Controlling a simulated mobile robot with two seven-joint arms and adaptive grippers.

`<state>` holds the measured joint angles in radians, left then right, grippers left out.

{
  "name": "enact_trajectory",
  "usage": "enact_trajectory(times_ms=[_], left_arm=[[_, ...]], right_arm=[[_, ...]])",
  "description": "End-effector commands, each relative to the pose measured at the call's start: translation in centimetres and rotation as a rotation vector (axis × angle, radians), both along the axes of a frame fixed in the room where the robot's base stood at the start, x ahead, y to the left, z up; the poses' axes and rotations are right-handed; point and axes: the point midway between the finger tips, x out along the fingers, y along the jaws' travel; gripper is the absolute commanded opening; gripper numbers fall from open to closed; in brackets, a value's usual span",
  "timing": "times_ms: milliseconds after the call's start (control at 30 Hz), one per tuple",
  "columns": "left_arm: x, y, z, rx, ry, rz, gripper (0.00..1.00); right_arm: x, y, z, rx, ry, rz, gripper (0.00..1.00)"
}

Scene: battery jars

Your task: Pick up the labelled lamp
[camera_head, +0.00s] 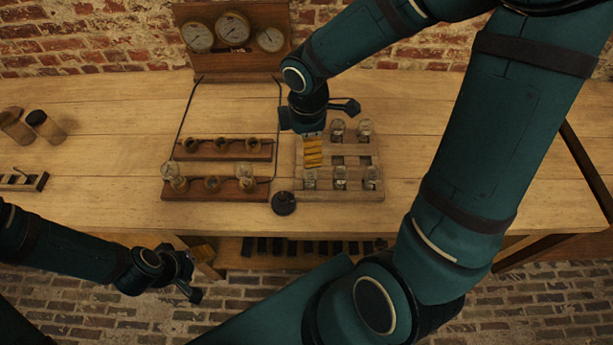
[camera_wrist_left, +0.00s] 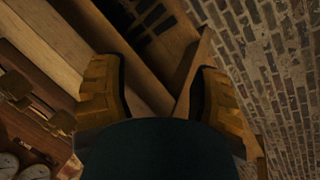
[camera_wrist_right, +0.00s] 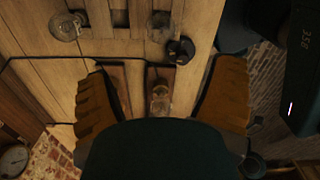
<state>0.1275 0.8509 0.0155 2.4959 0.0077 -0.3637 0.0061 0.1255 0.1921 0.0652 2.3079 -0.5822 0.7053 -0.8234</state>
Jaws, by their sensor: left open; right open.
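Several clear glass lamps show. Two more, a left lamp (camera_head: 170,170) and a right lamp (camera_head: 246,176), sit in the front socket rack (camera_head: 228,192). No label is readable on any lamp. My right gripper (camera_head: 313,150) is open and empty above the tray's left part. Its wrist view shows a lamp (camera_wrist_right: 160,98) between the fingers, apart from them and lower. My left gripper (camera_head: 198,275) is open and empty before the table's front edge.
A back socket rack (camera_head: 222,150) stands behind the front one. A gauge board (camera_head: 232,45) with wires is at the back. A black round knob (camera_head: 284,203) sits left of the tray's front corner. Dark jars (camera_head: 45,125) stand far left. The table's right side is clear.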

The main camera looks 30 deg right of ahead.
Motion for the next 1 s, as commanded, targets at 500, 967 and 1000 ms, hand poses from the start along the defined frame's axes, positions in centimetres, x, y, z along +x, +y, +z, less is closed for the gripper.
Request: enact_trajectory(times_ms=[500,967,1000], left_arm=[[-0.7,-0.1,-2.1,-0.003,0.015,-0.012,0.63],[-1.2,-0.2,-4.1,-0.006,0.026,-0.021,0.63],[-1.2,-0.2,-4.1,-0.006,0.027,-0.021,0.63]], right_arm=[[-0.1,0.0,-6.7,0.002,0.002,-0.003,0.84],[-0.4,-0.3,-11.8,0.003,0.002,-0.004,0.84],[-0.4,-0.3,-11.8,0.003,0.002,-0.004,0.84]])
